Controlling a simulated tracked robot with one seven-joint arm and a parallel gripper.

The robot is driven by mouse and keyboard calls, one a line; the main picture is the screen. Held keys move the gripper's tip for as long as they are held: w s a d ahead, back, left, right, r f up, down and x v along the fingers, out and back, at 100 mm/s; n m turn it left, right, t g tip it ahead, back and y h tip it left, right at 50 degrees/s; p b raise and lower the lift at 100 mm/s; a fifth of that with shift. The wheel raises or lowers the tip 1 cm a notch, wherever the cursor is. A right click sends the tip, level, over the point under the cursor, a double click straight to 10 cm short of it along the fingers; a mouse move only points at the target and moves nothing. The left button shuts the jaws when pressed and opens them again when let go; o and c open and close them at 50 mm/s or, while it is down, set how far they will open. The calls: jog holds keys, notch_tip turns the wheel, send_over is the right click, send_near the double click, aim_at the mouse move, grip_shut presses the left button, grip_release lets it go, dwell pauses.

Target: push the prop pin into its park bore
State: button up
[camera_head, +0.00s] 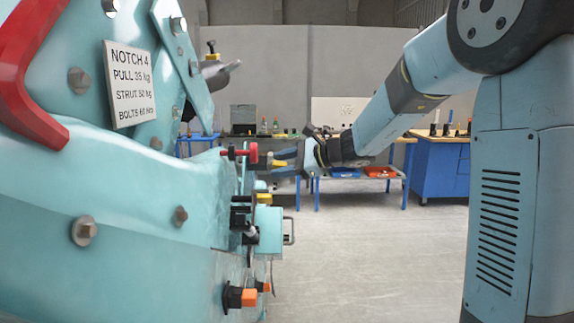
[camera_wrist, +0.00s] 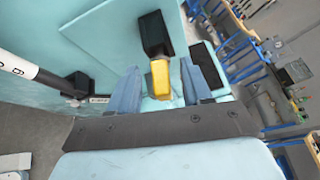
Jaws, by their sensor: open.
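My gripper (camera_head: 280,163) is open and points left at the side of the teal coaster train (camera_head: 150,205). In the wrist view its blue fingers (camera_wrist: 163,88) stand on either side of a yellow tip (camera_wrist: 160,77) on a black block (camera_wrist: 154,35), with gaps visible beside the tip. In the head view this yellow tip (camera_head: 278,163) shows between the fingers. A red handle (camera_head: 240,151) sticks out just left of the gripper. No label shows which part is the prop pin, and I cannot make out the park bore.
Below the gripper, a teal box with a metal handle (camera_head: 288,231) and an orange-tipped black fitting (camera_head: 246,297) jut from the train. A black-and-white rod (camera_wrist: 35,72) lies left in the wrist view. A blue workbench (camera_head: 440,167) stands behind. The floor right of the train is clear.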

grip_shut()
dwell(0.7)
